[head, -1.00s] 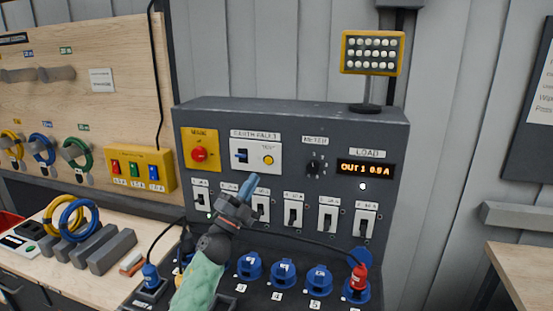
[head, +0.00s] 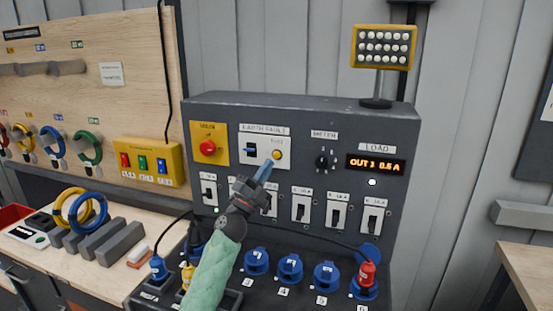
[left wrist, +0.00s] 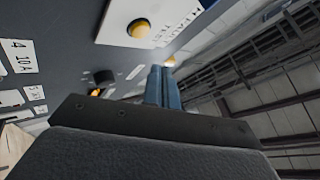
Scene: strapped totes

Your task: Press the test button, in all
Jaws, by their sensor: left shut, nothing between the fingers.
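The test button (head: 277,154) is a small round yellow button on the white earth fault plate (head: 243,150) of the grey test panel. It also shows at the top of the left wrist view (left wrist: 138,28). My left gripper (head: 265,170) has blue fingers, shut and empty. In the head view the tips are just below and left of the button. The wrist view shows the fingertips (left wrist: 163,76) apart from it in the picture. Whether they touch it cannot be told from the head view. My right gripper is not in view.
A red stop knob (head: 207,148) on yellow is left of the plate; the meter knob (head: 322,162) and lit load display (head: 376,164) are right. Breaker switches (head: 301,207) run below, with blue sockets (head: 290,267) under them. A cable crosses below the breakers.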

